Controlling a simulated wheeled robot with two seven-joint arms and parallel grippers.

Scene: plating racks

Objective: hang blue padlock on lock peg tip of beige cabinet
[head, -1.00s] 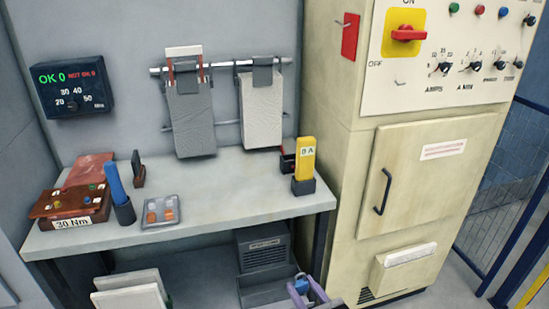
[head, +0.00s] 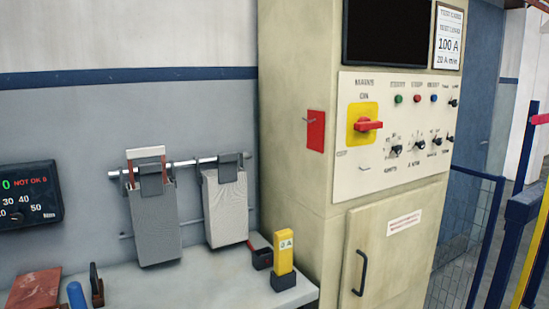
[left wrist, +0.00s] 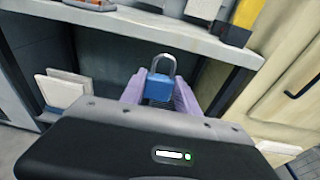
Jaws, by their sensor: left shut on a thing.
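The blue padlock (left wrist: 157,88) with its silver shackle upward is in the left wrist view. My left gripper (left wrist: 159,98) has its pale purple fingers closed on the padlock's body. It is in front of the bench, below the top's edge. Neither shows in the head view. The beige cabinet (head: 290,155) stands at right of the bench. A small peg (head: 365,169) sticks out of its white panel, below the red rotary switch (head: 368,125). Another thin peg (head: 307,120) sticks out at a red plate (head: 316,132) on its side. My right gripper is not in view.
The bench (head: 215,290) carries a yellow device (head: 284,252) close to the cabinet. Two grey hanging pieces (head: 155,225) are on a rail behind it. The cabinet door has a dark handle (head: 361,272). Blue railings (head: 490,250) stand at right.

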